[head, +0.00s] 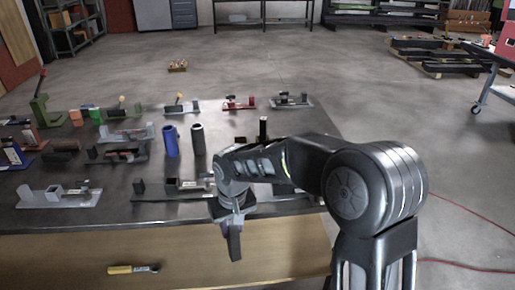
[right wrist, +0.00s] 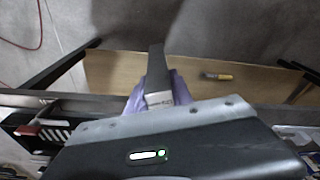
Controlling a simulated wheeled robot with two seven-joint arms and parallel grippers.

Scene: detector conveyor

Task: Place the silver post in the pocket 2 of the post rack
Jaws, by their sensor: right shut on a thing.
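My right gripper (head: 235,213) points down at the front edge of the dark table. It is shut on the silver post (head: 234,244), which hangs below the fingers, looks dark grey here, and shows against the wooden surface. In the right wrist view the post (right wrist: 156,74) stands out between the purple finger pads (right wrist: 153,92). Several low fixtures stand on the table; I cannot tell which is the post rack, nor make out pocket 2. My gripper and forearm hide part of the dark fixture (head: 150,195) behind them. My left gripper is not in view.
A light grey fixture (head: 60,198) stands at the front left of the table (head: 110,217). A blue cylinder (head: 170,141) and a black cylinder (head: 198,139) stand upright mid-table. A yellow-handled tool (head: 121,269) lies on the wooden surface below the front edge.

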